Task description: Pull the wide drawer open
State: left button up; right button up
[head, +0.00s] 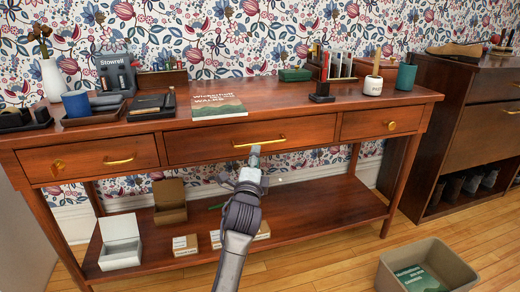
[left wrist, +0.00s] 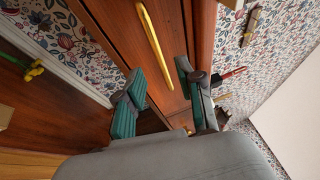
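The wide drawer (head: 215,146) is the middle drawer of a reddish-brown wooden console table and looks shut in the head view. Its long brass bar handle (head: 259,143) is fixed near the middle of its front. The handle also shows in the left wrist view (left wrist: 154,42), at the top centre. My left gripper (head: 252,158) is just below and in front of the handle. In the left wrist view its teal-padded fingers (left wrist: 158,96) are spread apart with nothing between them, and the handle lies beyond the fingertips. My right gripper is in neither view.
A green-covered book (head: 219,108) lies on the tabletop above the drawer. Smaller drawers with a brass knob (head: 391,126) and a brass handle (head: 119,161) flank it. The lower shelf (head: 320,205) holds several boxes. A beige bin (head: 440,258) stands on the floor at right.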

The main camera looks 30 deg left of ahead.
aim_at(258, 144)
pick_arm(q)
jog(key=b+x, duration=0.1)
jog(key=x, duration=0.6)
jog(key=shift+b, duration=0.4)
grip_shut()
jog(key=shift+f, duration=0.1)
